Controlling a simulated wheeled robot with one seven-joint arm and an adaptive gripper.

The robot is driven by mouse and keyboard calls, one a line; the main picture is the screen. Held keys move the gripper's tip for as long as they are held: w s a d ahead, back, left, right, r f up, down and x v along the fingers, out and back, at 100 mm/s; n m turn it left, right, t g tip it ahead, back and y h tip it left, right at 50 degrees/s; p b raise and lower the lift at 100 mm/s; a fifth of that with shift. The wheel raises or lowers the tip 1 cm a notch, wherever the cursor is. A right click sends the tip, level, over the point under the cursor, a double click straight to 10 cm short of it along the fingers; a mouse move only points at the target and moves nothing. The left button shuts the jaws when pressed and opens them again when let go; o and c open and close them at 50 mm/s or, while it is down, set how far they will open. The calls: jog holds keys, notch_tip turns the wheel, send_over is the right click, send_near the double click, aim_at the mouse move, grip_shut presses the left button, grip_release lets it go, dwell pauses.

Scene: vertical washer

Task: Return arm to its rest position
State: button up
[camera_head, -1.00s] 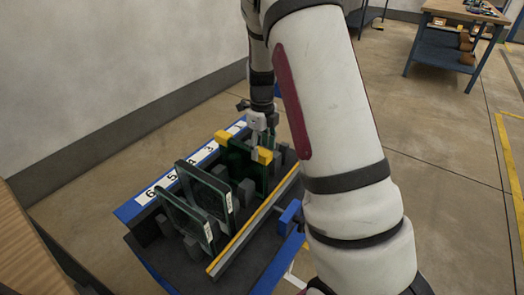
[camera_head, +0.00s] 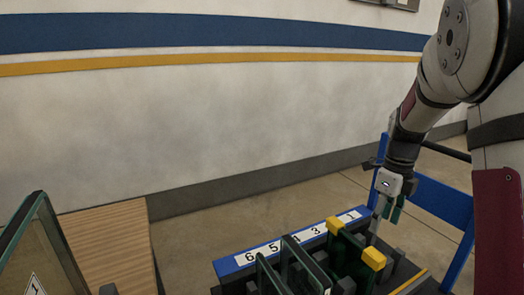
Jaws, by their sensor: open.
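My gripper (camera_head: 384,208) points down at the right, above the far-right part of the numbered rack, to the right of a green panel (camera_head: 352,255) with yellow blocks at its top corners. The near yellow block (camera_head: 374,257) and far yellow block (camera_head: 334,224) both show. The gripper is open with nothing seen between its fingers, and it appears apart from the panel. My arm comes down from the upper right, bent at the elbow.
The rack has a blue edge with white number labels (camera_head: 262,255) and holds dark framed panels (camera_head: 305,262). A blue frame (camera_head: 440,200) stands right of the gripper. A wooden top (camera_head: 108,245) and a dark-framed panel (camera_head: 45,245) are at left. A wall closes the back.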

jog(key=s+a+r+n+y, duration=0.1)
jog(key=s+a+r+n, duration=0.4)
jog(key=s+n, duration=0.25)
jog(key=s+a+r+n, duration=0.5)
jog(key=s+a+n, duration=0.1)
jog(key=s+n, duration=0.15)
jog(key=s+a+f+n+t+h, duration=0.1)
jog(key=s+a+n, duration=0.1)
jog(key=s+n, duration=0.7)
jog(key=s+a+n, duration=0.2)
jog(key=s+n, duration=0.4)
jog(key=s, duration=0.4)
notch_tip(320, 180, up, 18)
jog(key=t+p, duration=0.3)
jog(key=p, duration=1.4)
jog(key=shift+f, duration=0.2)
jog(key=shift+o, duration=0.2)
jog(key=shift+w, duration=0.1)
